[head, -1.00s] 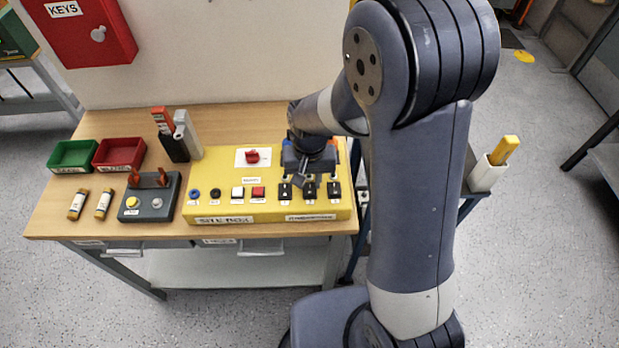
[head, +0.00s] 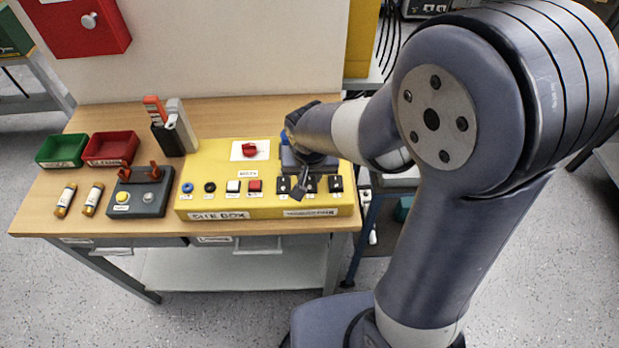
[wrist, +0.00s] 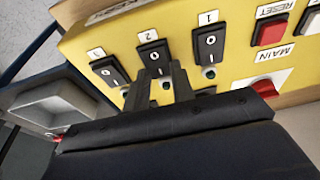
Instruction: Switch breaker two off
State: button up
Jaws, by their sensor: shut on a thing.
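Breaker two (wrist: 153,52) is the middle of three black rocker switches on the yellow site box (head: 222,154). In the wrist view, my gripper (wrist: 159,78) has its two dark fingers at the lower end of this rocker, one on each side, shut on it. Breaker one (wrist: 208,42) is to its right and the third breaker (wrist: 108,70) to its left, both clear of the fingers. In the head view, my gripper (head: 301,185) covers much of breaker two. The rocker's exact tilt is hard to tell. Small green lamps (wrist: 209,72) sit by the breakers.
A red rotary main switch (head: 250,149) and several push buttons (head: 233,186) share the box. The table front is narrow.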

jog(key=o, duration=1)
jog(key=v, duration=1.1)
jog(key=shift+d+f, duration=0.1)
jog(key=shift+f, duration=0.05)
jog(key=x, duration=1)
jog(key=shift+w+f, duration=0.1)
jog(key=shift+f, duration=0.05)
jog(key=shift+w+f+g+p, duration=0.15)
jog(key=shift+g+p, duration=0.15)
jog(key=shift+p, duration=0.45)
